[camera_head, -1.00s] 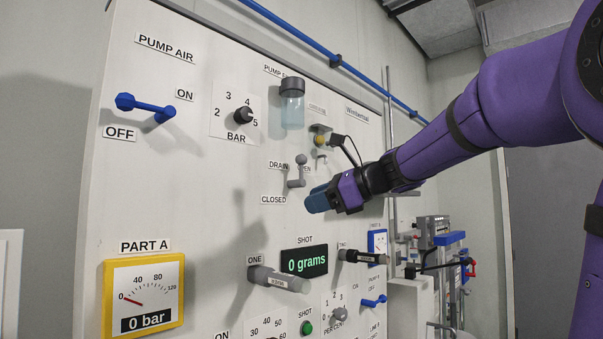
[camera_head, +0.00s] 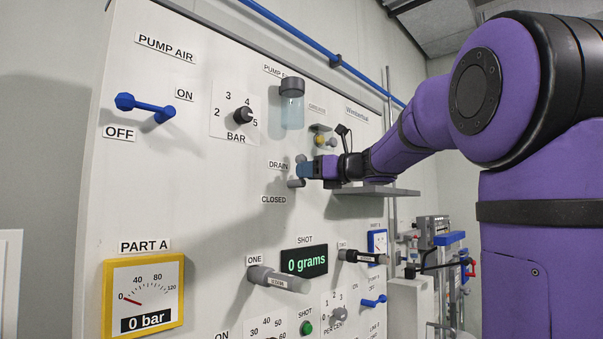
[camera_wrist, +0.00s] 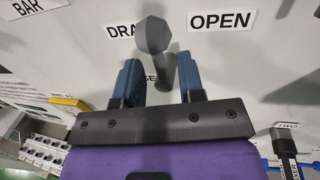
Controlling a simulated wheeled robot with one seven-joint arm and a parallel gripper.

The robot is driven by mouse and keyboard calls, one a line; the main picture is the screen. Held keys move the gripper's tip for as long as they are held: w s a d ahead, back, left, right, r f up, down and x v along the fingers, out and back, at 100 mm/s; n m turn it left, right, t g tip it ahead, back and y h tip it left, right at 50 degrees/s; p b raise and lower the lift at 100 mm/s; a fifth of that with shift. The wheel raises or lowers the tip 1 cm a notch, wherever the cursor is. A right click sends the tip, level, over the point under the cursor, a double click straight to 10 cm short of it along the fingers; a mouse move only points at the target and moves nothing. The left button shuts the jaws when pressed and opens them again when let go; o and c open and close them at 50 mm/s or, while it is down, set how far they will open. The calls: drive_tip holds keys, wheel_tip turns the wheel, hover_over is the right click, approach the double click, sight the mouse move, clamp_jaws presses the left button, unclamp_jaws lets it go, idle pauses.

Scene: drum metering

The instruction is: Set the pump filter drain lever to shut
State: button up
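The grey drain lever (camera_head: 297,183) is on the white panel below the pump filter bowl (camera_head: 291,108). Its knob end points up, away from the CLOSED label (camera_head: 273,199). In the wrist view the lever's knob (camera_wrist: 153,36) stands between the DRAIN label and the OPEN label (camera_wrist: 221,20). My gripper (camera_head: 304,168) is at the lever, covering part of it and the OPEN label in the head view. In the wrist view my gripper (camera_wrist: 160,74) is open, with one blue finger on each side of the lever. I cannot tell whether either finger touches it.
A grey shelf (camera_head: 375,190) juts from the panel below my wrist. Yellow and grey knobs (camera_head: 320,141) sit just above my gripper. The ONE handle (camera_head: 278,280) and another dark handle (camera_head: 362,257) stick out lower down.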

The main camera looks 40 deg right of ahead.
drive_tip(key=shift+x, duration=1.15)
clamp_jaws()
